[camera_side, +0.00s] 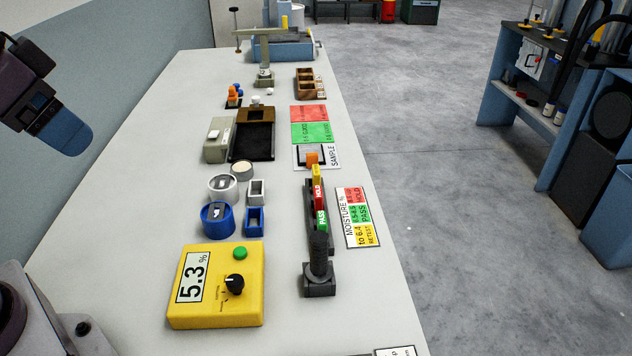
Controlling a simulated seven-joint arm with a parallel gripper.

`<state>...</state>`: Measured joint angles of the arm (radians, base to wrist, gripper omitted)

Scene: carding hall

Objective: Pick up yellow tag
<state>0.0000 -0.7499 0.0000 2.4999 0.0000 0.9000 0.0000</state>
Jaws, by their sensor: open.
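The yellow tag (317,174) stands in a dark rack (309,234) on the right part of the table. It is at the far end of a row, with a red HOLD tag (318,195) and a green PASS tag (321,218) nearer the camera. An orange block (312,159) is just beyond it. My gripper (68,138) is at the upper left, partly cut off by the frame edge. It is open, high and well to the left of the rack, touching nothing I can see.
A yellow meter (218,285) reading 5.3 % stands at the near left. White and blue cups (217,222), a black tray (252,140) and a balance (265,60) stand left of and beyond the rack. A moisture card (357,217) lies right of it. The table's left strip is clear.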

